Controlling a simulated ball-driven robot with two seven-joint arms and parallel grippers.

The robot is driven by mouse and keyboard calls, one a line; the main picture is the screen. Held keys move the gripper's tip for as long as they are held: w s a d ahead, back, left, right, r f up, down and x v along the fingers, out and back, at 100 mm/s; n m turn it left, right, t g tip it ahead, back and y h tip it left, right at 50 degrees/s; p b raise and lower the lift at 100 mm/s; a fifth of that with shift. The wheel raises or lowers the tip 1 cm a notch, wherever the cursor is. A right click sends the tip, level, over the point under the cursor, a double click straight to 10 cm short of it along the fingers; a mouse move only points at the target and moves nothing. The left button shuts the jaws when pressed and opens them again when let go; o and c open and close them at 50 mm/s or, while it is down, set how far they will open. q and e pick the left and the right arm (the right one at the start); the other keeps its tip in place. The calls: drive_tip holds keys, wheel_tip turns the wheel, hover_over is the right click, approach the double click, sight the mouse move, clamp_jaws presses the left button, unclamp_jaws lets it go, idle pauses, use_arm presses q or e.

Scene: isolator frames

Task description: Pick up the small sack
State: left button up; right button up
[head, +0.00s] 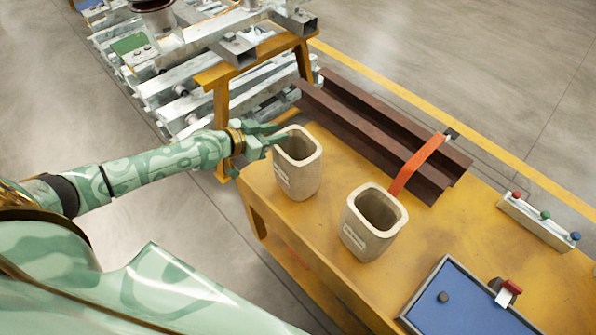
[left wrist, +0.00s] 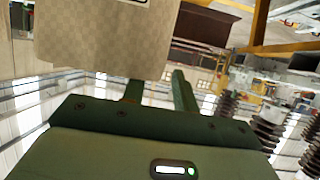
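Two beige open-topped sacks stand upright on the yellow bench. The left sack (head: 297,180) is near the bench's left end, and the right sack (head: 362,240) stands nearer the middle. They look close in size, so I cannot tell surely which is the small one. My left gripper (head: 266,136) is open beside the rim of the left sack, on its left side. In the left wrist view the two fingers (left wrist: 159,88) stand apart, and a beige sack wall (left wrist: 100,40) fills the upper left, hiding one fingertip. I cannot tell whether they touch. My right gripper is out of view.
Dark brown steel beams (head: 375,130) lie along the bench's (head: 425,235) back, with a red-orange strap (head: 418,163) across them. A blue tray (head: 462,305) and a button box (head: 540,220) are at the right. A metal rack (head: 185,85) stands behind my left arm.

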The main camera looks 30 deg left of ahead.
use_arm(q)
drive_tip(key=shift+w+d+f, duration=0.1)
drive_tip(key=shift+w+d, duration=0.05)
drive_tip(key=shift+w, duration=0.1)
clamp_jaws()
idle(1.3)
